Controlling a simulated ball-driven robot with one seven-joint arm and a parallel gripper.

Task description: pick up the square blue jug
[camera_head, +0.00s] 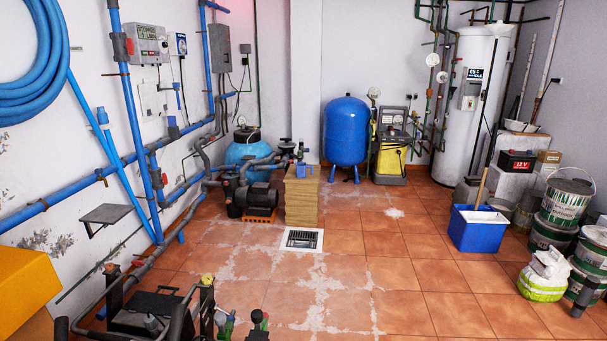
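A small blue object (301,170), which may be the square blue jug, sits on top of a tan block-like stack (302,203) near the middle of the floor. It is too small for me to make out a handle or spout. A small bottle-like thing with green on it (300,151) stands close by on the same stack. A larger square-sided blue tub (480,234) stands on the floor at the right, with a wooden stick in it. I cannot see my gripper in this view.
A white drain frame (302,240) lies in front of the stack, and a black pump (260,200) is left of it. Paint tins (565,204) and a white-green bag (545,277) stand at the right. Dark pipework (150,312) fills the lower left. The central tiles are clear.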

